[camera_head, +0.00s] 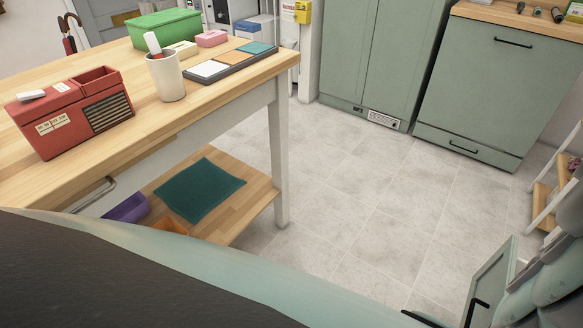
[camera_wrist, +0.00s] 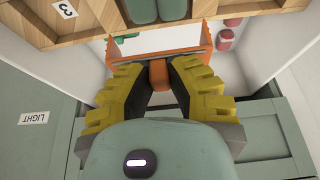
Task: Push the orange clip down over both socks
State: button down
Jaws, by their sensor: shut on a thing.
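In the wrist view, my gripper (camera_wrist: 158,72) has its yellow ridged fingers closed on the narrow middle part of an orange thing, which looks like the orange clip (camera_wrist: 158,75). Its wide orange frame (camera_wrist: 203,60) spreads to both sides beyond the fingertips. No pair of socks can be made out clearly. A small green thing (camera_wrist: 128,38) shows past the clip's left side, and I cannot tell what it is. The head view does not show my gripper or the clip.
In the wrist view, wooden compartments, one with a "3" label (camera_wrist: 65,9), lie beyond; a cabinet labelled LIGHT (camera_wrist: 33,117) is left. In the head view, a wooden table (camera_head: 150,122) bears a red box (camera_head: 75,110) and white cup (camera_head: 166,76). The tiled floor (camera_head: 350,195) is clear.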

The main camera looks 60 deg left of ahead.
jog(key=shift+f+b, duration=1.95)
jog(key=shift+f, duration=0.8)
jog(key=shift+f+b, duration=0.85)
jog(key=shift+f, duration=0.15)
jog(key=shift+r+p, duration=0.85)
jog(key=shift+r, duration=0.3)
jog(key=shift+f+b, duration=2)
jog(key=shift+f, duration=0.05)
dwell(1.1)
